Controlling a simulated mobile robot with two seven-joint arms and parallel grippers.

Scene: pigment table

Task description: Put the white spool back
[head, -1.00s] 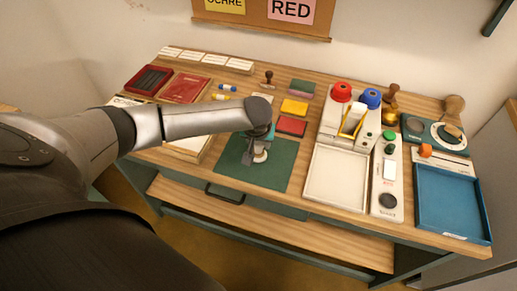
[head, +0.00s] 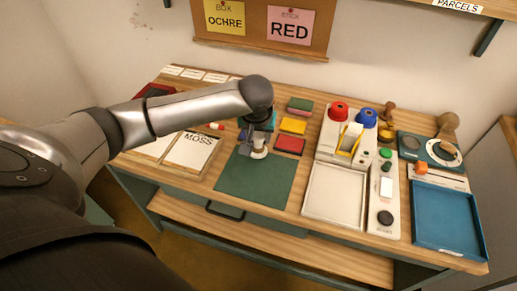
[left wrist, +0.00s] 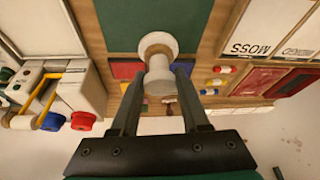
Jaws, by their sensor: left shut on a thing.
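The white spool (head: 260,149) is between the fingers of my left gripper (head: 258,139), above the far part of the green mat (head: 254,182). In the left wrist view the white spool (left wrist: 158,62) shows with its round flange toward the camera, and the left gripper (left wrist: 156,78) is shut on it. A pale dispenser (head: 342,156) on the right carries a red spool (head: 338,110), a blue spool (head: 366,117) and a yellow bracket (head: 344,141). My right gripper is out of view.
Red (head: 290,144) and yellow (head: 293,125) pads lie just behind the mat. A pale tray (head: 335,194), a narrow device with buttons (head: 384,216) and a blue tray (head: 447,218) stand to the right. Boards marked MOSS (head: 192,152) lie to the left.

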